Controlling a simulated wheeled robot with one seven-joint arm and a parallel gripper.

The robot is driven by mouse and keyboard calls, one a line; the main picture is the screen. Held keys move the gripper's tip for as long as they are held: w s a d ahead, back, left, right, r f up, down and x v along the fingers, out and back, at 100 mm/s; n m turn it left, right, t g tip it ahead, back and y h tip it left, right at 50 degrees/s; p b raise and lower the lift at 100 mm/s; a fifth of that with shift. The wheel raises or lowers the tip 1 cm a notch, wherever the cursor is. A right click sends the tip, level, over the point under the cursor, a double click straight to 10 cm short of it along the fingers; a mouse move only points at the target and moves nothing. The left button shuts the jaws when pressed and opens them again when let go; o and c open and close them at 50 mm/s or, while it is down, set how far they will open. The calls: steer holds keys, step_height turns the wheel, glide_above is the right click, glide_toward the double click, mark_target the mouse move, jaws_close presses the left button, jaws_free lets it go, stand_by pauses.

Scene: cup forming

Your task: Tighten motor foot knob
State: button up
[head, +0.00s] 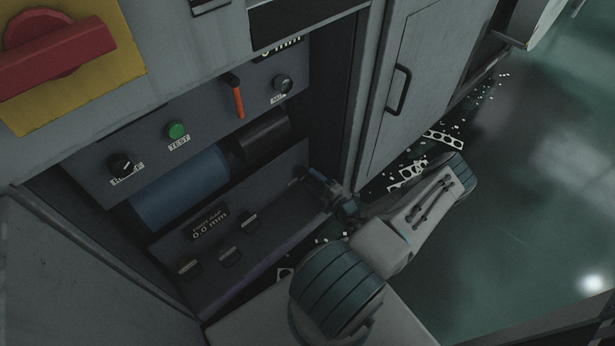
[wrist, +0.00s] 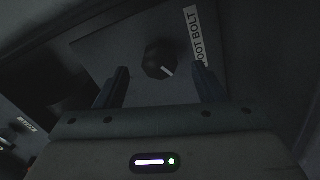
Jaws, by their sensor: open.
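The motor foot knob (wrist: 158,58) is a dark round knob with a white pointer line, on a grey panel beside a white label (wrist: 198,36) reading "OOT BOLT", its first letter cut off. My gripper (wrist: 161,70) is open, with one finger to the left of the knob and one to the right. The knob shows between the fingertips with gaps on both sides; I cannot tell how far in front of it they are. In the head view my gripper (head: 313,181) reaches the right end of the lower panel (head: 270,222) and hides the knob there.
A blue cylindrical motor (head: 180,188) lies behind the lower panel. The upper panel has a green TEST button (head: 176,130), an orange lever (head: 237,98) and dark knobs. A cabinet door (head: 415,75) stands close to the right of my gripper. White scraps (head: 408,172) litter the floor.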

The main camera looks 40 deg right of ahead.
steer(key=s+d+p, duration=0.1)
steer(key=s, duration=0.9)
steer(key=shift+s+d+p, duration=0.25)
steer(key=shift+p, duration=0.1)
